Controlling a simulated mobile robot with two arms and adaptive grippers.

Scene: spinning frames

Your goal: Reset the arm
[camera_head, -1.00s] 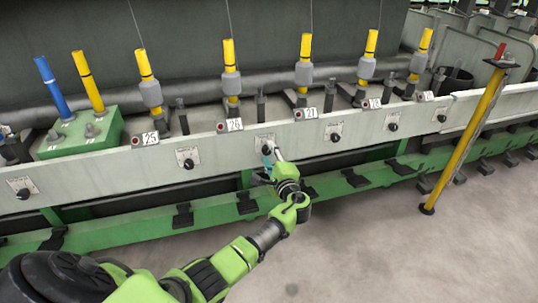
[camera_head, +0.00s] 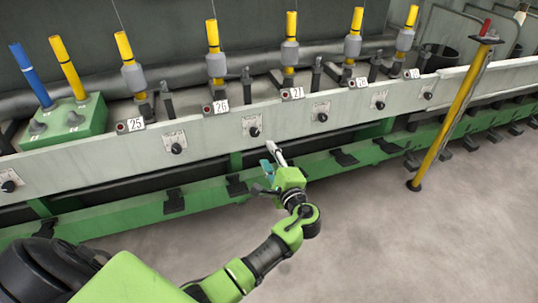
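My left arm comes in from the lower left, green and black. Its gripper (camera_head: 272,158) is in front of the spinning frame's pale front rail (camera_head: 218,137), just below a black knob (camera_head: 254,132) on a white plate. A white-grey tip and a teal part show at its end. I cannot tell whether its fingers are open or shut, and I see no object held. My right gripper is not in view.
Several yellow bobbins (camera_head: 211,35) stand behind the rail. A green box (camera_head: 72,122) with a blue and a yellow tube is at left. A yellow post (camera_head: 447,118) with a red top stands at right. The grey floor (camera_head: 400,240) is clear.

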